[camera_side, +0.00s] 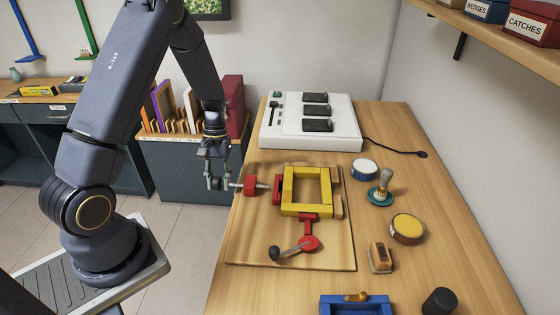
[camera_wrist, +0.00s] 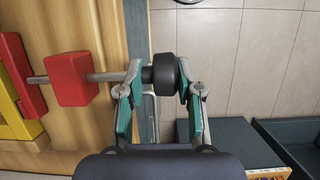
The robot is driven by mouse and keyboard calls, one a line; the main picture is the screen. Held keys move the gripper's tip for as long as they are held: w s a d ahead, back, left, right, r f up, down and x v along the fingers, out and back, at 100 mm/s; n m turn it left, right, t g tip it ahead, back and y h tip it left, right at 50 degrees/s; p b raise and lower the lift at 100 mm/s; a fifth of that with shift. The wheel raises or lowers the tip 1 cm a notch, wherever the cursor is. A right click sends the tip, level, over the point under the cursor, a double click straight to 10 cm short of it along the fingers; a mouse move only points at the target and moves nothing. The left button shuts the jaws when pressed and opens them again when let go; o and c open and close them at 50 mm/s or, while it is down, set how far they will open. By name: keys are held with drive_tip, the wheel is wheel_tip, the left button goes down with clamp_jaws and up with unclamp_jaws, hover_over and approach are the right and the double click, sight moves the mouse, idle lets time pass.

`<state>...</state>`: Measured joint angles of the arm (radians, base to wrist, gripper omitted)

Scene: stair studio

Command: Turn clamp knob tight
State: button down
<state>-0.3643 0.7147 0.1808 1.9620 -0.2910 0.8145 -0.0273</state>
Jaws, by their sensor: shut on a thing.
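The clamp's dark round knob (camera_wrist: 165,74) sits at the outer end of a grey metal rod (camera_wrist: 106,76). My gripper (camera_side: 217,183) is shut on this knob, just past the left edge of the wooden board. The rod passes through a red block (camera_wrist: 72,79), which also shows in the side view (camera_side: 250,185). A red jaw (camera_side: 277,188) stands beside the left side of a yellow frame (camera_side: 307,170). In the side view my fingers partly hide the knob. I cannot tell whether the jaw presses on the frame.
The board (camera_side: 250,235) also carries a red toggle clamp (camera_side: 309,243) with a dark-tipped lever at the frame's front. A white device (camera_side: 347,132) stands behind it. Tins, a brush and a stamp-like tool (camera_side: 379,256) stand to the right. Open floor lies left of the table.

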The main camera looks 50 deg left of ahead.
drive_tip(key=t+y, duration=0.1)
drive_tip(key=s+t+y, duration=0.1)
drive_tip(key=t+y, duration=0.1)
drive_tip(key=shift+a, duration=0.1)
drive_tip(key=shift+s+f+t+y, duration=0.1)
drive_tip(key=shift+s+t+y, duration=0.1)
drive_tip(key=shift+t+y, duration=1.3)
drive_tip(key=c, duration=1)
unclamp_jaws()
drive_tip(key=shift+o, duration=0.2)
drive_tip(key=shift+w, duration=0.1)
drive_tip(key=shift+w+d, duration=0.1)
drive_tip(key=shift+d, duration=0.1)
